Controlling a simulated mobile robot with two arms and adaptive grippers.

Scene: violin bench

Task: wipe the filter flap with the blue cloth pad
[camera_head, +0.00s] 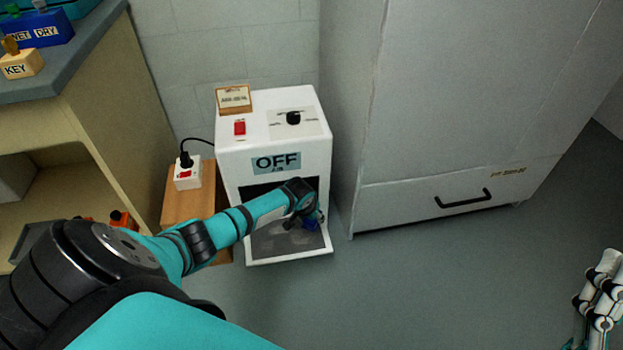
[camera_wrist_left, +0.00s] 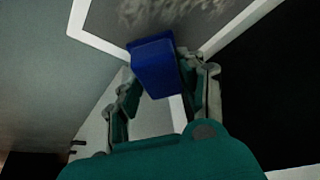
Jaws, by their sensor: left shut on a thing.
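The filter flap (camera_head: 268,243) is folded down at the foot of a white machine (camera_head: 230,165); it has a white frame around a grey panel. In the left wrist view, the flap's grey panel (camera_wrist_left: 110,22) carries pale, mottled smudges. My left gripper (camera_head: 309,219) is over the right part of the flap, shut on the blue cloth pad (camera_wrist_left: 153,62). The pad is at the flap in the left wrist view; I cannot tell whether it touches. In the head view, the pad (camera_head: 312,224) is partly hidden. My right gripper (camera_head: 598,290) is at the lower right edge, its opening unclear.
The machine has an OFF label (camera_head: 276,163), a red switch (camera_head: 240,127) and a black knob (camera_head: 293,118). A plugged socket block (camera_head: 187,174) stands on a wooden stand (camera_head: 178,208) to its left. A grey cabinet (camera_head: 450,120) stands right. The floor (camera_head: 430,280) in front is clear.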

